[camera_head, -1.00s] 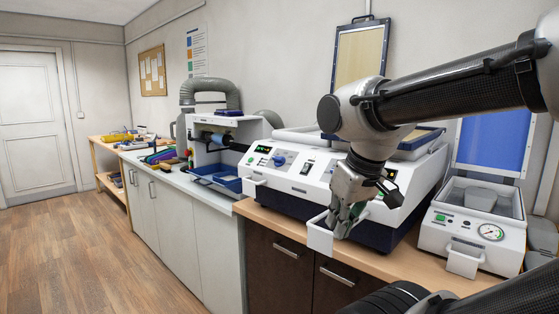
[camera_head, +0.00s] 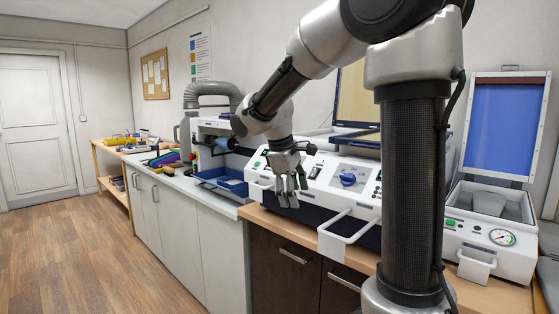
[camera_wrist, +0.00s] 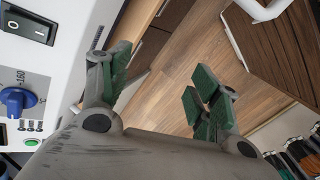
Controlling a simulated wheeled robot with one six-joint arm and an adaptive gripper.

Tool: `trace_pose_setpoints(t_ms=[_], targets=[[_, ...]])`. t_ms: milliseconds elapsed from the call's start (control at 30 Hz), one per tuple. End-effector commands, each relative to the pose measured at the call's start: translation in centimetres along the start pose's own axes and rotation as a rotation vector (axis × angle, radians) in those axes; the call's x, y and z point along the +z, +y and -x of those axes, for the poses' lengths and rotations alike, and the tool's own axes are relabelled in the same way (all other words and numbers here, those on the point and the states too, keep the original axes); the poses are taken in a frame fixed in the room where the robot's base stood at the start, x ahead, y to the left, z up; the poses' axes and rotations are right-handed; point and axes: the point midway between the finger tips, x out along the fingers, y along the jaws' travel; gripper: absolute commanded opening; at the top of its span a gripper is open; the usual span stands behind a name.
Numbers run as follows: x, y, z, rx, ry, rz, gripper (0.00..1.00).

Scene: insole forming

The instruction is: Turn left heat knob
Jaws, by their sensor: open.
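The white heating machine (camera_head: 320,192) has a sloped front panel with two blue knobs. The left heat knob is hidden behind my gripper in the head view. In the wrist view the left heat knob (camera_wrist: 15,101) shows at the left edge, beside a "160" scale mark, between a black switch (camera_wrist: 28,26) and a green button (camera_wrist: 32,142). The right knob (camera_head: 348,179) is in plain sight in the head view. My gripper (camera_head: 290,194) is open and empty in front of the panel's left part, fingers downward. In the wrist view the fingers (camera_wrist: 163,84) are apart from the knob.
A wooden counter (camera_head: 305,229) runs below. A smaller machine with a gauge (camera_head: 501,238) stands at right. A unit with a blue tray (camera_head: 222,181) stands at left. Open floor lies left.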

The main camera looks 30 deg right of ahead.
Motion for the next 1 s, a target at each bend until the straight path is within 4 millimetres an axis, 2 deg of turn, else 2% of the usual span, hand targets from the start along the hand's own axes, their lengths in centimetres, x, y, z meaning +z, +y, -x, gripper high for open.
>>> trace_pose_setpoints(t_ms=[33,200,300,433,600,767,1000], targets=[[-2.3,1.8,-0.2,0.036,-0.032,0.114,0.62],[-9.5,8.9,1.0,0.189,-0.161,0.581,0.62],[-11.8,12.4,3.3,0.266,-0.237,0.806,0.62],[-12.1,15.1,6.7,0.329,-0.323,1.022,0.62],[-11.9,15.4,7.0,0.31,-0.382,1.197,0.62],[-11.7,16.0,5.7,0.303,-0.388,1.224,0.62],[-11.1,17.8,1.9,0.302,-0.387,1.221,0.62]])
